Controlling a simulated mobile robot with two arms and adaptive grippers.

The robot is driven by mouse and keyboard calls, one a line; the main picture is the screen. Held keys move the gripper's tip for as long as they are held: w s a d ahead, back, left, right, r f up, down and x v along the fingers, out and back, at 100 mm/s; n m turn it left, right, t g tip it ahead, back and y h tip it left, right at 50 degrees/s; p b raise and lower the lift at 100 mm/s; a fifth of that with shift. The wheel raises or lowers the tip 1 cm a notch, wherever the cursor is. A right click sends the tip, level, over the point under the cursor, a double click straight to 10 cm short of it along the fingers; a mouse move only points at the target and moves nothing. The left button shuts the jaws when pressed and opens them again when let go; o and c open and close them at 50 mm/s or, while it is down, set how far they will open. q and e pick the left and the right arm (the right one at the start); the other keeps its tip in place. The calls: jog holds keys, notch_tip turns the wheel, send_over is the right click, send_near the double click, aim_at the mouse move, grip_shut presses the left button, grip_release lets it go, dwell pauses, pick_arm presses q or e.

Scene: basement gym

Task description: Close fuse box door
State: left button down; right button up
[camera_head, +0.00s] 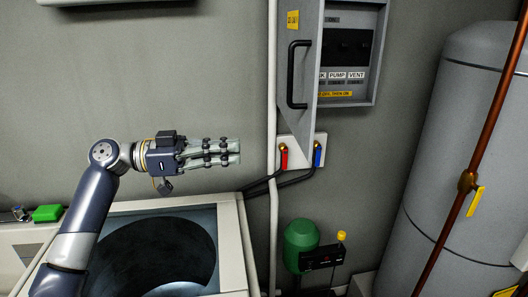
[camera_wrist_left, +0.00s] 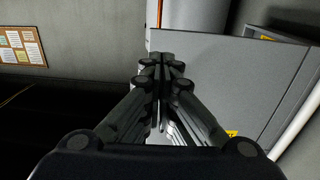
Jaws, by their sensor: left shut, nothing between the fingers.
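The fuse box (camera_head: 352,95) is a grey wall box at the top of the head view, with a dark panel and labels inside. Its grey door (camera_head: 307,75) is hinged at the left and stands open, swung out from the wall. A black handle (camera_head: 293,75) and a yellow sticker are on the door. My left gripper (camera_head: 238,152) is shut and empty, left of and below the door, pointing right. In the left wrist view its closed fingers (camera_wrist_left: 160,65) point at a grey panel (camera_wrist_left: 225,75), which looks like the door. Contact cannot be told. My right gripper is not in view.
A white vertical pipe (camera_head: 272,120) runs left of the box. Red (camera_head: 284,158) and blue (camera_head: 317,154) valve handles sit below it. A washer-like machine (camera_head: 235,245) stands below my left arm. A large grey tank (camera_head: 455,150) and copper pipe (camera_head: 490,130) stand right.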

aim_at(307, 148)
pick_arm(q)
jog(key=p+x, duration=0.2)
jog(key=x, duration=0.2)
jog(key=p+x, duration=0.2)
jog(key=x, duration=0.2)
jog(key=p+x, duration=0.2)
jog(key=x, duration=0.2)
jog(key=shift+s+d+r+p, duration=0.2)
jog(key=shift+s+r+p, duration=0.1)
jog(key=shift+s+p, duration=0.1)
jog(key=shift+w+d, duration=0.15)
jog(key=shift+d, duration=0.15)
jog(key=shift+w+d+f, duration=0.1)
jog(key=shift+d+f, duration=0.1)
jog(key=shift+d, duration=0.15)
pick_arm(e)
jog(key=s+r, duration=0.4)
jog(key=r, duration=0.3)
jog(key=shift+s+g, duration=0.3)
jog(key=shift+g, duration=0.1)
